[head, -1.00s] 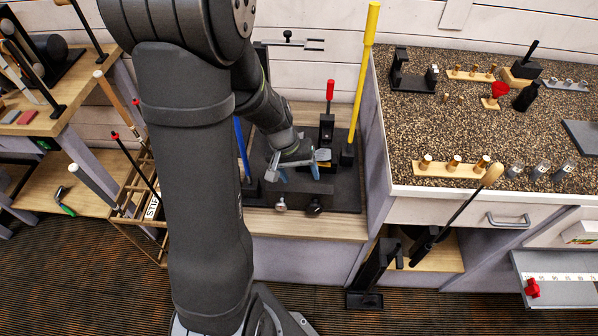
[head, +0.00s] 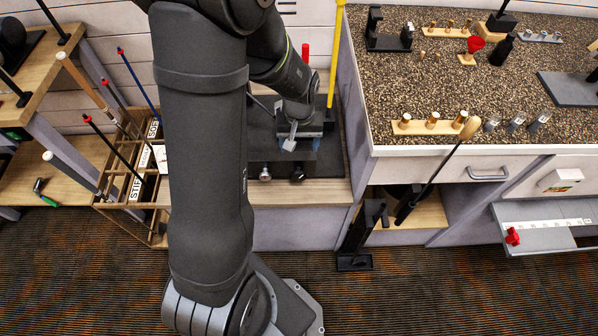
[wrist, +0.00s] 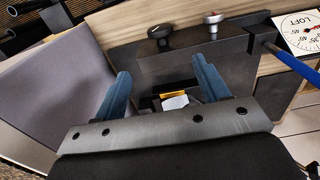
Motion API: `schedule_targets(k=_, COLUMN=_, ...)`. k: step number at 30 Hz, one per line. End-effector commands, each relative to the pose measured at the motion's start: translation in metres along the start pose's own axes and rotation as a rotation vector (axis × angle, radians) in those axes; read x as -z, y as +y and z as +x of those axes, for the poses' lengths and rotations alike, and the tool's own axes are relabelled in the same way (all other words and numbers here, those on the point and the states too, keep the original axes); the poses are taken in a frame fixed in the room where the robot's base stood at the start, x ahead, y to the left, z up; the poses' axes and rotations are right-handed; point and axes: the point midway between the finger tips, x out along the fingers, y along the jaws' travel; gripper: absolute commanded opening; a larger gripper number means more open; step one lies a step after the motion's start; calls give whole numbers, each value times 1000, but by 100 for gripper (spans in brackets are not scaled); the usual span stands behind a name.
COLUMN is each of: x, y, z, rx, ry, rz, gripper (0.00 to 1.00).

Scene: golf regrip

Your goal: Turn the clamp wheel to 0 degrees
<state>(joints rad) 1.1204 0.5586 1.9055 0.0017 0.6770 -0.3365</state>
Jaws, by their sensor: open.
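Two knobs stand at the front edge of the black fixture base: a silver one (head: 265,173) and a black one (head: 298,174). I cannot tell for sure which is the clamp wheel, nor read its angle. In the wrist view the black knob (wrist: 160,32) and the silver knob (wrist: 212,19), with a red mark, lie beyond my fingertips. My gripper (head: 298,143) is over the black base (head: 335,165), behind the knobs. Its blue fingers (wrist: 163,78) are open and apart from both knobs. A small pale and yellow piece (wrist: 174,101) shows between the fingers.
A yellow upright shaft (head: 335,60) stands close to the right of my gripper. The wrist view shows a blue shaft (wrist: 292,62) and a LOFT dial (wrist: 302,32) at right. A pebbled counter (head: 450,85) bounds the right side; a club rack (head: 130,190) stands left.

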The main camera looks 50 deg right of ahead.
Motion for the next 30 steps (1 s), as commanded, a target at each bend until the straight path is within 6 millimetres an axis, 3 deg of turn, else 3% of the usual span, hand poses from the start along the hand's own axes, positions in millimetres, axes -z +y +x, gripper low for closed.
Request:
schedule_targets(k=21, x=-1, y=0, z=118, rx=0, ry=-4, rz=0, gripper=67)
schedule_targets(k=30, x=-1, y=0, z=149, rx=-1, ry=-3, rz=0, gripper=67)
